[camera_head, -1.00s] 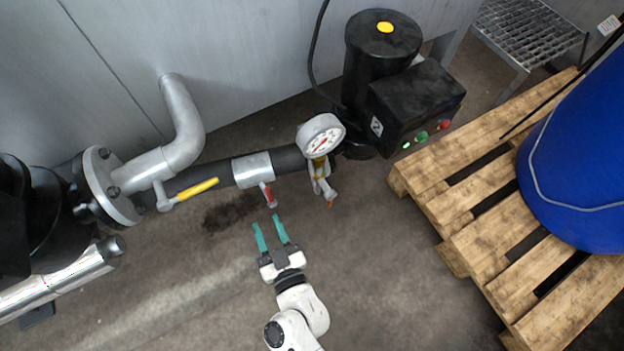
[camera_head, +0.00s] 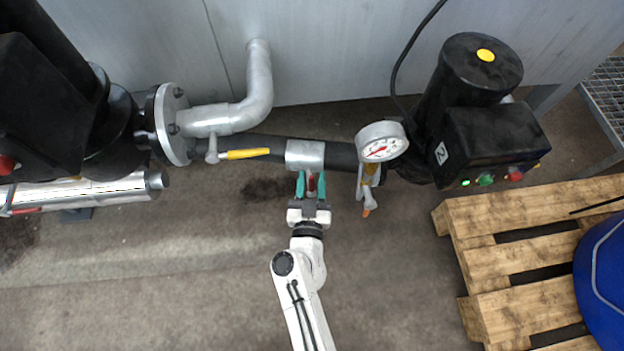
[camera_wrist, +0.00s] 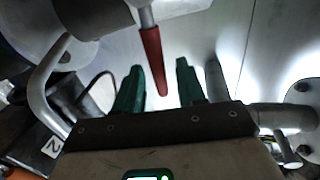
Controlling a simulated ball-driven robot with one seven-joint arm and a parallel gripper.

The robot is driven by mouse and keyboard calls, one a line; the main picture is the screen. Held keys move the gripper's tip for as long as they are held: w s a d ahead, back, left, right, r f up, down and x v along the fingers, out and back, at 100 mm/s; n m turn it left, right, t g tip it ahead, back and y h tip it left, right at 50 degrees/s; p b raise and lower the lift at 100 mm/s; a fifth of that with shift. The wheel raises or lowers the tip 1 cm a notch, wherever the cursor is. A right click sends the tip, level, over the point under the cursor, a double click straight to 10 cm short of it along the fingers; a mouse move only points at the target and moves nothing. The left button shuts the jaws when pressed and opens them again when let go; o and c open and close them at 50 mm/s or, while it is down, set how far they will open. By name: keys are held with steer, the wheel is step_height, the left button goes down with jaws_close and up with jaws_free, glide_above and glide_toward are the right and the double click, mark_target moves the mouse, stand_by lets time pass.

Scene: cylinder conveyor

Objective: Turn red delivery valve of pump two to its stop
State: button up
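The red valve lever (camera_head: 311,183) hangs from a silver valve body (camera_head: 305,154) on the dark pipe left of pump two (camera_head: 490,140), which carries a "2" label. My gripper (camera_head: 311,180) is open, with one green finger on each side of the lever. In the wrist view, the red lever (camera_wrist: 154,60) points down between the two separated fingertips (camera_wrist: 159,68). Gaps show on both sides of it there, and I cannot tell how deep it sits between the fingers.
A yellow lever (camera_head: 246,154) is on the pipe to the left. A pressure gauge (camera_head: 382,142) and a small tap with an orange tip (camera_head: 368,200) are close on the right. A wooden pallet (camera_head: 475,215) with a blue drum (camera_head: 606,275) stands at lower right. Floor around my arm is clear.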

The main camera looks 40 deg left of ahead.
steer(key=shift+w+a, duration=0.2)
steer(key=shift+a, duration=0.05)
steer(key=shift+c, duration=0.3)
jaws_close()
